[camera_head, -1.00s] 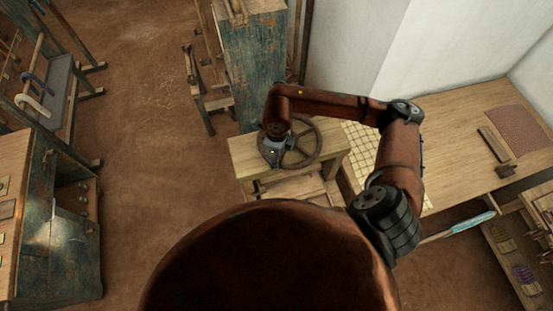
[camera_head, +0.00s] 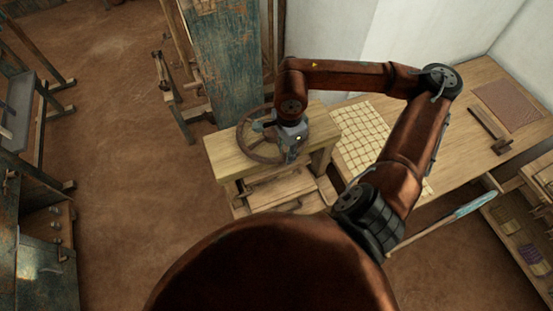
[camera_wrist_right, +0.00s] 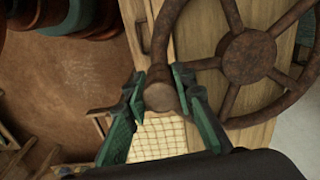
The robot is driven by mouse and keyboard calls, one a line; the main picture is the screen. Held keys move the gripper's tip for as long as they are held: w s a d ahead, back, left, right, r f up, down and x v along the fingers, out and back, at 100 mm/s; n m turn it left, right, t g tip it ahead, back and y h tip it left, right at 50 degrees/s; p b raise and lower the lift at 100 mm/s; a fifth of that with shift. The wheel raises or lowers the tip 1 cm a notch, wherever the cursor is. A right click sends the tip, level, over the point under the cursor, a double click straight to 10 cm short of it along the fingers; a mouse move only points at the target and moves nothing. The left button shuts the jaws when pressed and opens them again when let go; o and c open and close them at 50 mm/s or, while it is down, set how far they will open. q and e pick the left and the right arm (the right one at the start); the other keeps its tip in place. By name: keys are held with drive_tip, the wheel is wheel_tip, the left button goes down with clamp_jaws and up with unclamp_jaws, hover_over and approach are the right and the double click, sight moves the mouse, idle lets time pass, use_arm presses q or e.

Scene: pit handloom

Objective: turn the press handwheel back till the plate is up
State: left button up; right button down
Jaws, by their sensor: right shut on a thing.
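The press handwheel (camera_head: 245,143) is a dark brown spoked wheel lying flat above the pale wooden top beam (camera_head: 226,160) of the press. In the wrist view its hub (camera_wrist_right: 248,57) and spokes show at the upper right. My right gripper (camera_head: 290,155) is at the wheel's near right side. In the wrist view the green fingers of my right gripper (camera_wrist_right: 160,88) are shut on a round brown knob (camera_wrist_right: 158,97) at the wheel's rim. Below the beam is a wooden board (camera_head: 280,188); I cannot tell the plate's height. My left gripper is not in view.
A long table (camera_head: 465,115) on the right holds a gridded pale sheet (camera_head: 360,140) and a wooden tool (camera_head: 490,128). A worn blue-green post (camera_head: 225,55) stands behind the press. Left of the press the brown floor (camera_head: 130,150) is clear.

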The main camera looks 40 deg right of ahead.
drive_tip(key=shift+s+d+n+b, duration=0.25)
drive_tip(key=shift+d+n+b, duration=0.4)
drive_tip(key=shift+d+n, duration=0.95)
drive_tip(key=shift+d, duration=0.1)
drive_tip(key=c, duration=1.6)
unclamp_jaws()
wheel_tip(320, 180, up, 12)
drive_tip(key=shift+r, duration=0.15)
